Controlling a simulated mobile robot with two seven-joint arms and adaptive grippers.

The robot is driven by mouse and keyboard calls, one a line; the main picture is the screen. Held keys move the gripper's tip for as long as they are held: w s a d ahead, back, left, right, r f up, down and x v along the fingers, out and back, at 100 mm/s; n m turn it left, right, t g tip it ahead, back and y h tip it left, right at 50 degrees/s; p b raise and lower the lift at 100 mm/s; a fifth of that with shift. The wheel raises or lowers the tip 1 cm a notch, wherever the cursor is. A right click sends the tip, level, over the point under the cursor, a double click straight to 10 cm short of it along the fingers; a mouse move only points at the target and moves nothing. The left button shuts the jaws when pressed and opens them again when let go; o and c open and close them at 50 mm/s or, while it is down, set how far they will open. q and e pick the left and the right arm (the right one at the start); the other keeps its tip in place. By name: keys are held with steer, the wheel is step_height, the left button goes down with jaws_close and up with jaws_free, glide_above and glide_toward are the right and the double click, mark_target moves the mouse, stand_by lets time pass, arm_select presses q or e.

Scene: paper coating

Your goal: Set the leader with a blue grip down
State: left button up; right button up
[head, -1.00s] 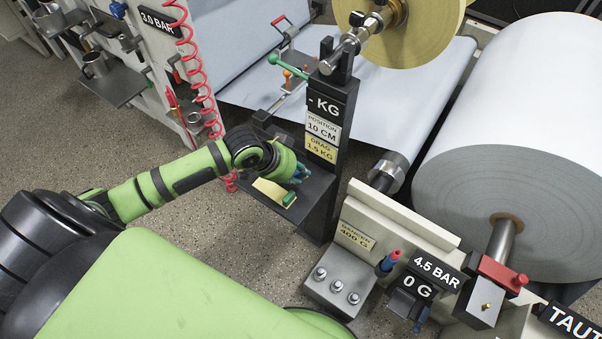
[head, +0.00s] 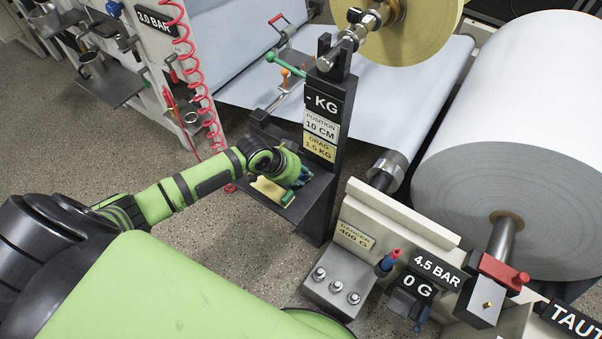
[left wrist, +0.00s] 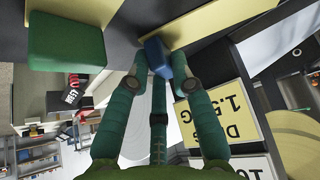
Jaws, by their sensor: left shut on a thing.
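My left gripper (head: 298,183) is over the small dark shelf (head: 262,205) on the front of the black post. In the left wrist view its green fingers (left wrist: 158,75) are shut on the blue grip (left wrist: 155,55) of a leader. A pale yellow strip (left wrist: 205,22) runs off beside that grip. The blue grip is close to the dark shelf surface; I cannot tell whether it touches. In the head view the fingers mostly hide this leader. A second leader with a green grip (head: 288,197) lies on the shelf, also seen in the left wrist view (left wrist: 65,40). My right gripper is not in view.
The black post (head: 325,105) with its labels stands just right of my left gripper. A yellow roll (head: 405,35) is above it, and a large white paper roll (head: 520,150) is at the right. A red coiled hose (head: 190,60) hangs at the left.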

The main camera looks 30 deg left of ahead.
arm_select(q)
steer(key=o, duration=0.9)
steer(key=shift+o, duration=0.2)
steer(key=shift+r, duration=0.25)
steer(key=p+v, duration=0.2)
steer(key=v, duration=0.9)
steer(key=shift+s+r, duration=0.15)
steer(key=shift+r, duration=0.2)
steer(key=shift+a, duration=0.15)
